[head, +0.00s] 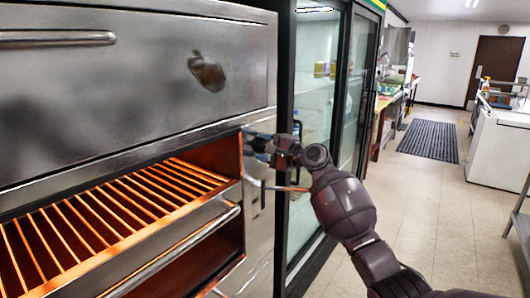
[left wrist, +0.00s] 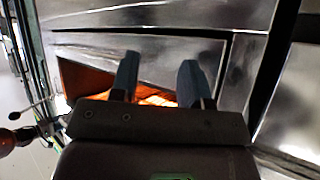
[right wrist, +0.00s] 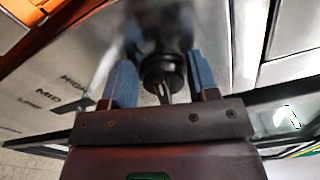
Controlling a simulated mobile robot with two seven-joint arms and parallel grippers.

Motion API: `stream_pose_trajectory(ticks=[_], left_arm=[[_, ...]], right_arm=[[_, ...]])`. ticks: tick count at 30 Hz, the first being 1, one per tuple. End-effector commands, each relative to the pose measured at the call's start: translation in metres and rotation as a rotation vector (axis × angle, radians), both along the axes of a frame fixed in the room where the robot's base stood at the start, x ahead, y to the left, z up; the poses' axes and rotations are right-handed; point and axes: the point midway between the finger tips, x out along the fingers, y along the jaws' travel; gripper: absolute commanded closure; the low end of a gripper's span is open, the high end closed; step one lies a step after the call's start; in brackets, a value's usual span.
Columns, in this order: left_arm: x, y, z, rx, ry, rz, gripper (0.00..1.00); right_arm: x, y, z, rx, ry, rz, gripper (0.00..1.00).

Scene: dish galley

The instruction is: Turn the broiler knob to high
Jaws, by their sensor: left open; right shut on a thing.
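The broiler knob (right wrist: 163,72) is a round black knob on the steel panel in the right wrist view. Labels HIGH, MID and LOW (right wrist: 62,92) are printed to its left; I cannot make out which label it points to. My right gripper (head: 257,143) is at the steel panel right of the glowing broiler opening, shut on the knob, with a blue-grey finger on each side. In the head view the knob is hidden by the gripper. My left gripper (left wrist: 157,70) is open and empty before the broiler front; it is not in the head view.
The glowing broiler rack (head: 110,212) lies in its opening, with a handle bar (head: 180,248) below. A thin rod (head: 285,188) sticks out below my right gripper. A glass-door fridge (head: 318,110) stands right behind it. Floor at the right, around a dark mat (head: 430,140), is clear.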

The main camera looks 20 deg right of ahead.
Motion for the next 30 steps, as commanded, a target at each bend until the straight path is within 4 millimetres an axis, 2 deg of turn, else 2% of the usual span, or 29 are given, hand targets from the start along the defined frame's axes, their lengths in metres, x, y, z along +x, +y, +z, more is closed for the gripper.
stream_pose_trajectory(ticks=[1,6,15,19,30], left_arm=[[-0.002,0.0,-0.01,0.0,0.008,0.001,0.57],[-0.009,0.001,-0.027,0.0,0.028,0.002,0.57],[-0.018,0.001,-0.05,0.0,0.058,0.004,0.57],[-0.017,0.001,-0.053,0.0,0.061,0.003,0.57],[-0.003,-0.002,-0.044,0.0,0.029,-0.005,0.57]], right_arm=[[0.0,0.0,-0.007,-0.036,-0.023,0.001,0.69],[0.0,0.0,-0.011,-0.155,-0.116,0.001,0.69],[0.0,0.001,-0.014,-0.32,-0.245,0.002,0.7],[0.0,0.0,-0.014,-0.367,-0.28,0.001,0.7],[0.0,0.0,-0.013,-0.416,-0.321,0.002,0.7]])
